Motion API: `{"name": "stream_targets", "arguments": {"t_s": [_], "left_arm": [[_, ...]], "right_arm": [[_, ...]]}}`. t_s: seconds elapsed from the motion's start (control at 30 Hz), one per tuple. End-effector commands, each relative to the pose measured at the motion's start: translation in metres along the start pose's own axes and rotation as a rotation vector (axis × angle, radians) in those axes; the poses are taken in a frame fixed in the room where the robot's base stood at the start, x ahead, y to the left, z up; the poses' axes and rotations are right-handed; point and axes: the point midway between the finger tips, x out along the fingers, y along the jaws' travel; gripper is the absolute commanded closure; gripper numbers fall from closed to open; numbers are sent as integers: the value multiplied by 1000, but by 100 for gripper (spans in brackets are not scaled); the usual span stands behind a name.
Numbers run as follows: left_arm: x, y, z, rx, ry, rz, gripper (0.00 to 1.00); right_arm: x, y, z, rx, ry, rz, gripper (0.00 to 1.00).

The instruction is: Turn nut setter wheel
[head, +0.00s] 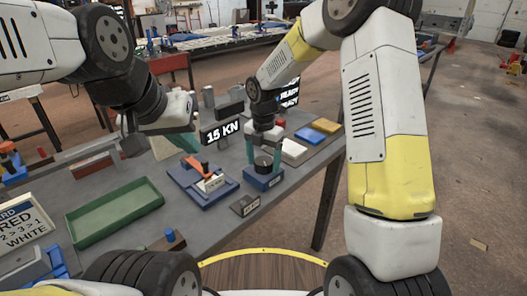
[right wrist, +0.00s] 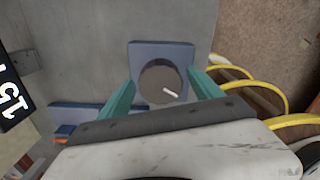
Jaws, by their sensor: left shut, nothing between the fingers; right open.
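The nut setter wheel (head: 263,164) is a dark round knob on a blue base block (head: 262,181), near the bench's right side. In the right wrist view the wheel (right wrist: 152,84) shows from above with a short white mark on its top. My right gripper (head: 264,154) is open, its teal fingers on either side of the wheel; whether they touch it I cannot tell. The right wrist view shows the same open fingers (right wrist: 162,90). My left gripper (head: 188,142) is shut and empty above the bench, left of the wheel, its tips partly hidden.
A black "15 KN" sign (head: 221,132) and a "READY" sign (head: 289,93) stand behind. A blue fixture with an orange lever (head: 203,170) sits left of the wheel. A green tray (head: 115,211) lies further left. Yellow, blue and white blocks lie right of the wheel.

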Motion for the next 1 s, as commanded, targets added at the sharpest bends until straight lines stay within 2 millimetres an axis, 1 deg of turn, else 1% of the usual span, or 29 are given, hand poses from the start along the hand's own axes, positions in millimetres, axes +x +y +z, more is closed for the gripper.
{"name": "stream_targets", "arguments": {"t_s": [0.07,0.17,0.3,0.4,0.67,0.87,1.0], "left_arm": [[0,0,0,0,0,0,100],[0,0,0,0,0,0,100],[0,0,0,0,0,0,100],[0,0,0,0,0,0,100],[0,0,0,0,0,0,100],[0,0,0,0,0,0,100],[0,0,0,0,0,0,100]], "right_arm": [[0,0,0,0,0,0,25],[0,0,0,1,0,0,43],[0,0,0,1,0,0,71],[0,0,0,1,0,0,88],[0,0,0,30,0,0,88],[-1,0,0,127,0,1,88],[-1,0,0,235,0,1,88]]}}
